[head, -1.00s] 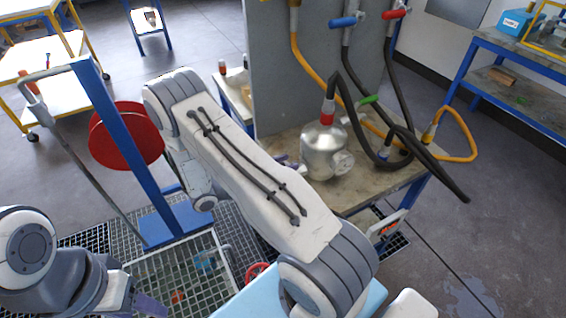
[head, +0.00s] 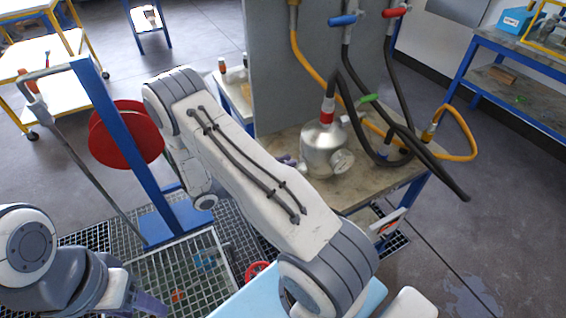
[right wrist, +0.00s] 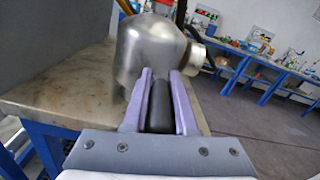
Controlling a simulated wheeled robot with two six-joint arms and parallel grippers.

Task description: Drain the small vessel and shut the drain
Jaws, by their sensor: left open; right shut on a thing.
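The small steel vessel (head: 322,153) stands on the bench (head: 375,185) in the head view, with a red collar (head: 328,110) and black hose on top and a round flanged port (head: 342,162) at its side. It fills the upper middle of the right wrist view (right wrist: 148,55). My right gripper (right wrist: 160,80) is shut on a black handle (right wrist: 160,108) in front of the vessel. My arm mostly hides that gripper in the head view. My left gripper (head: 150,303) is open and empty at the bottom left, above the floor grating, far from the vessel.
A grey panel (head: 292,85) behind the vessel carries hoses with blue (head: 343,21) and red (head: 394,13) valve handles. A green handle (head: 370,98) is beside the vessel. A black hose overhangs the bench's right edge. A red reel (head: 127,135) stands at the left.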

